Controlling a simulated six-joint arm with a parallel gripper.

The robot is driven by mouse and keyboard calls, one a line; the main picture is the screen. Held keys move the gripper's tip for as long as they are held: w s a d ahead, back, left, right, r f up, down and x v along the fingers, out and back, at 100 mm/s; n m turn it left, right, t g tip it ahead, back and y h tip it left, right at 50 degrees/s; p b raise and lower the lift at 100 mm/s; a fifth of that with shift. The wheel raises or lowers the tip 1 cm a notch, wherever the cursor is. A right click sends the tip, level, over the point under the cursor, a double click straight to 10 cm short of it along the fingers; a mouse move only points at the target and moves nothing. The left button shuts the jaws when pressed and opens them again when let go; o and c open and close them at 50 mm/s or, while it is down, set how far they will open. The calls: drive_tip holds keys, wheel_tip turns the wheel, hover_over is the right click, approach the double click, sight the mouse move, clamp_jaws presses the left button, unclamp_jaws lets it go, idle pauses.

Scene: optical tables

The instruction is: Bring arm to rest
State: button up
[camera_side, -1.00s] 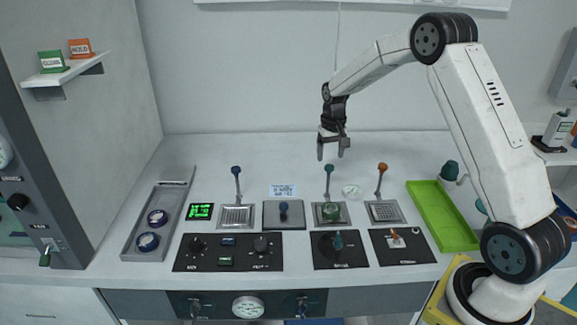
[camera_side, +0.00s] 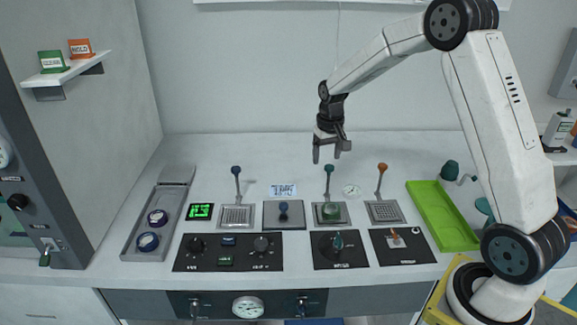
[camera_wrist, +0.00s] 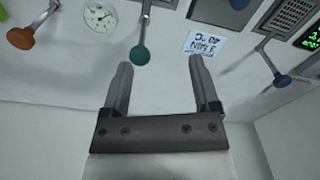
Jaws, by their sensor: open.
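My gripper (camera_side: 327,153) is open and empty. In the side view it hangs in the air above the back of the white worktable (camera_side: 220,160), over the teal-knobbed lever (camera_side: 328,170). In the wrist view, its two fingers (camera_wrist: 157,88) are apart with nothing between them. The teal knob (camera_wrist: 140,55) shows beyond the fingertips there, and the gripper does not visibly touch it.
Levers with a blue knob (camera_side: 236,170) and an orange knob (camera_side: 382,167) stand on either side. A green tray (camera_side: 440,215) lies at right, near my base. Black control panels (camera_side: 228,252) line the front. A grey tray (camera_side: 160,215) with two round items lies left.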

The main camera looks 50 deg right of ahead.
drive_tip(key=s+a+n+t, duration=0.2)
drive_tip(key=s+a+n, duration=0.3)
drive_tip(key=s+a, duration=1.1)
drive_tip(key=shift+s+f, duration=0.35)
drive_tip(key=shift+s, duration=0.45)
